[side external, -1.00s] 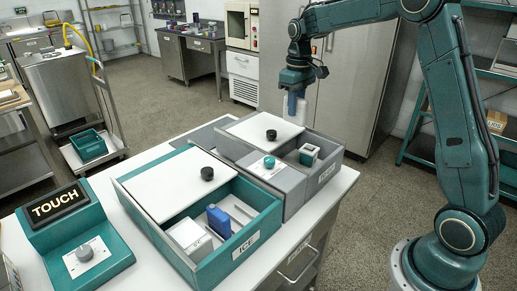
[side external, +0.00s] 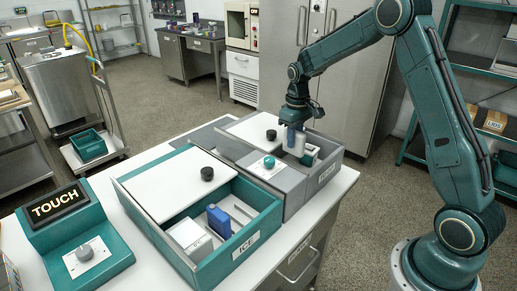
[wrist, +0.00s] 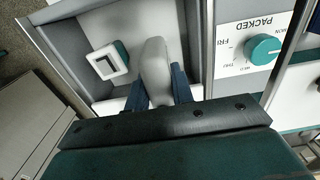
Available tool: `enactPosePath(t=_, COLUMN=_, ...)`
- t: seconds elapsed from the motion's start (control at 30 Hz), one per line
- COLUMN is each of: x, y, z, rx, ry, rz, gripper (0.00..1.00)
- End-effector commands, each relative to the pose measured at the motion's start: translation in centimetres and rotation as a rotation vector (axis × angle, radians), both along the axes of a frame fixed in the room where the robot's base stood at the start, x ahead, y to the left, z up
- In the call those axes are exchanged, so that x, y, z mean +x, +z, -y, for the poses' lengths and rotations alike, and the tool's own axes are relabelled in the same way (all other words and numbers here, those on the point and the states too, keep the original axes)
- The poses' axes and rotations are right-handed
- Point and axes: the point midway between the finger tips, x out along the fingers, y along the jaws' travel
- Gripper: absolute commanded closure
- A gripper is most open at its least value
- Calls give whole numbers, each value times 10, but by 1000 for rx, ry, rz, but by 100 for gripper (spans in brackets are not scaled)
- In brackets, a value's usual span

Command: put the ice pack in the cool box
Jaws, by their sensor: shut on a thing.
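My gripper (wrist: 158,88) has blue fingers shut on a pale, rounded slab (wrist: 154,65); it also shows in the side view (side external: 299,144). I take it for the ice pack, but no label shows on it. The slab hangs upright in the open front compartment of the grey box (side external: 327,174), which I take for the cool box. Its lower end is hidden in the side view, so I cannot tell whether it touches the floor. A white-and-teal block (wrist: 107,61) stands in the same compartment, beside the slab and apart from it.
A teal box marked ICE (side external: 243,244) holds a blue block (side external: 219,221) and a white block (side external: 189,236). A PACKED dial (wrist: 262,49) is beside the open compartment. A white lid (side external: 265,131) covers the grey box's back. A TOUCH console (side external: 75,240) stands at left.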

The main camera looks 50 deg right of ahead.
Motion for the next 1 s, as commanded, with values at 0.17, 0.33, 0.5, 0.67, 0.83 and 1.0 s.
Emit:
enactPosePath(t=0.17, x=0, y=-32, z=0, rx=1, ry=0, rz=-2, gripper=100)
enactPosePath(t=0.33, x=0, y=-46, z=0, rx=1, ry=0, rz=-1, gripper=100)
enactPosePath(t=0.5, x=0, y=-48, z=0, rx=0, ry=0, rz=1, gripper=100)
enactPosePath(t=0.67, x=0, y=-54, z=0, rx=0, ry=0, rz=0, gripper=100)
enactPosePath(t=0.83, x=0, y=-72, z=0, rx=1, ry=0, rz=-2, gripper=100)
enactPosePath(t=1.0, x=0, y=-88, z=0, rx=0, ry=0, rz=-1, gripper=100)
